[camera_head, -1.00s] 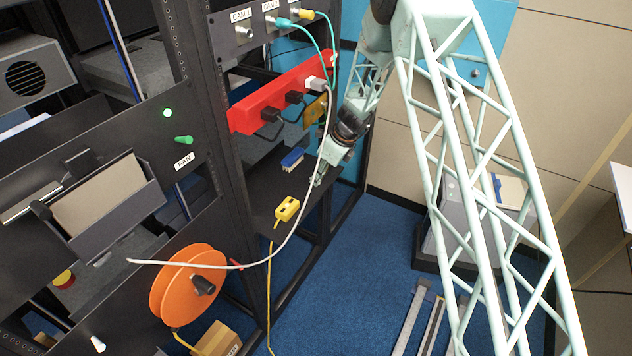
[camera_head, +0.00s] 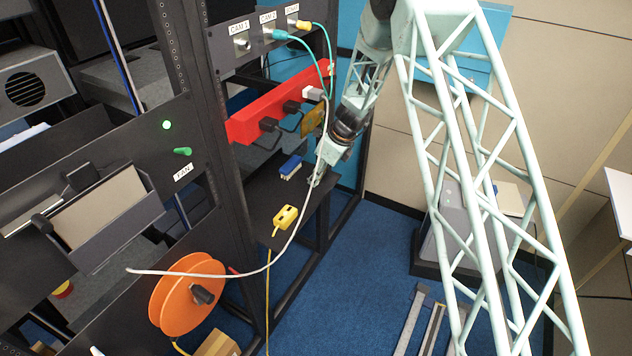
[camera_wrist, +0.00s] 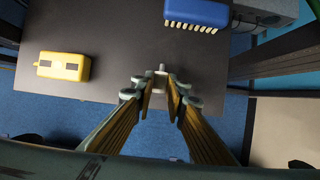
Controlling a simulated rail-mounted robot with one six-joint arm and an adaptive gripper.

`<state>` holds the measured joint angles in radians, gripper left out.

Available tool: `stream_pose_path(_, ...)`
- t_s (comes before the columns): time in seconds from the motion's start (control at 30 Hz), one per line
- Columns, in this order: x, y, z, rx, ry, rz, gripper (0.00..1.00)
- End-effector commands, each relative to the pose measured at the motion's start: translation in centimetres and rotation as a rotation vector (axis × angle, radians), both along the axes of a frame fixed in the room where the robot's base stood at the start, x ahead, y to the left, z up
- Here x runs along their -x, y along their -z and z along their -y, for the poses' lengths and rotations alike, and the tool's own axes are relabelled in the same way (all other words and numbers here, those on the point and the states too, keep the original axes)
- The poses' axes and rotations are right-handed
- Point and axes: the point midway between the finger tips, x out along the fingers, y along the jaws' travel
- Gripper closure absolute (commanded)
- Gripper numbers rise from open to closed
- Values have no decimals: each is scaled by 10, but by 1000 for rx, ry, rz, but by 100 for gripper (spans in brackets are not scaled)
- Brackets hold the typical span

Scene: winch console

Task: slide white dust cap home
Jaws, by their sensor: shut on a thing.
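My gripper (camera_wrist: 160,88) is shut in the wrist view on a small pale piece (camera_wrist: 160,76) with a short peg, which I take for the white dust cap. The fingers hide much of it. In the head view my gripper (camera_head: 317,172) is above the dark shelf (camera_head: 262,190), right of the blue brush. The held piece is too small to make out there. The bare round CAM 1 socket (camera_head: 242,43) is on the upper panel, up and left of my gripper, well apart from it.
A white cable (camera_head: 285,247) hangs past my gripper from the red power strip (camera_head: 262,112). A yellow block (camera_head: 285,216) and the blue brush (camera_head: 291,166) lie on the shelf. An orange reel (camera_head: 180,300) is lower left.

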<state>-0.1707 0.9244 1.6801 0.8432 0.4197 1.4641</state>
Motion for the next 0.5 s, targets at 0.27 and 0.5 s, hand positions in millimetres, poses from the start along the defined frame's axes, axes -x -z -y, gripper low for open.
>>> stream_pose_path(0.27, 29, 0, 8, 0, 2, -4, 93)
stream_pose_path(0.5, 70, -4, 20, 0, 2, -4, 93)
